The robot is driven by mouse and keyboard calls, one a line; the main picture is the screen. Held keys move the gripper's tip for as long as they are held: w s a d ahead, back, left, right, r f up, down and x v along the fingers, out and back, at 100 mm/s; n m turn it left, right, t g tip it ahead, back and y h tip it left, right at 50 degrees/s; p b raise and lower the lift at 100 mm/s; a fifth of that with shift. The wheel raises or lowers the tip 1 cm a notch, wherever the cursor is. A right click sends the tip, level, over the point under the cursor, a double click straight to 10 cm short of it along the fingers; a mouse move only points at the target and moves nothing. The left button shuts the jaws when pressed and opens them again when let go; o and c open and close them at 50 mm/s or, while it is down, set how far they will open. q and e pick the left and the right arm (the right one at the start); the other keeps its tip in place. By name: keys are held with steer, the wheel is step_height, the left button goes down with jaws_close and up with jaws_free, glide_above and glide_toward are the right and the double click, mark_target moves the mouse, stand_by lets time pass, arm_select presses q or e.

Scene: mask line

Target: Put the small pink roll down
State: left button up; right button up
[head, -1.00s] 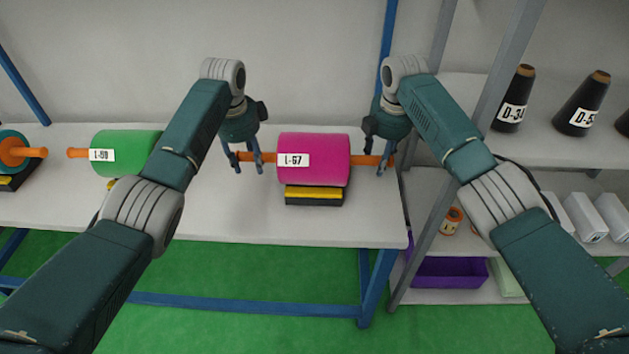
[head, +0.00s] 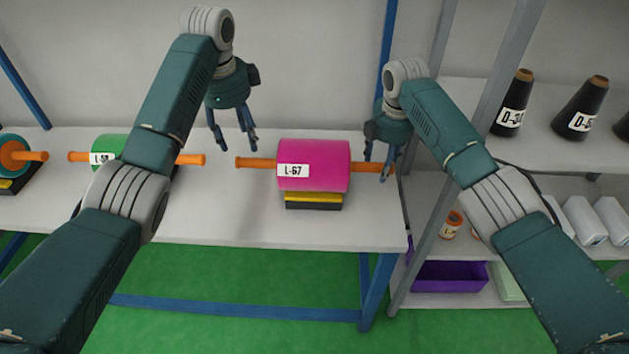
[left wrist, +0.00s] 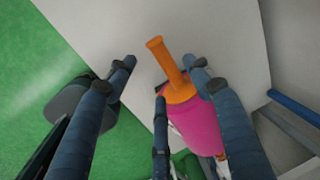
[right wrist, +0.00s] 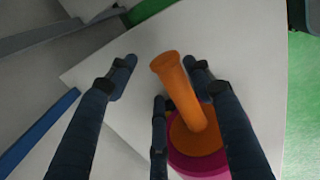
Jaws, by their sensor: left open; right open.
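The small pink roll (head: 320,165), labelled L-67, rests on a black and yellow cradle (head: 314,200) on the white table (head: 240,225). Its orange core sticks out at both ends. My left gripper (head: 232,145) is open and empty, above and left of the roll's left core end. The left wrist view shows the roll (left wrist: 195,125) beyond the open fingers. My right gripper (head: 379,160) is open at the right core end. In the right wrist view that orange end (right wrist: 180,90) lies between or just beyond the fingers; I cannot tell if they touch.
A green roll (head: 108,148) lies left on the table, partly behind my left arm. Another orange-cored roll (head: 15,155) is at the far left. A shelf on the right holds black cones (head: 582,110), white boxes (head: 585,220) and a purple bin (head: 450,276). A grey post (head: 470,150) stands near my right arm.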

step_height(320, 180, up, 12)
steer(key=s, duration=0.2)
stand_by(0.4)
steer(key=shift+f, duration=0.15)
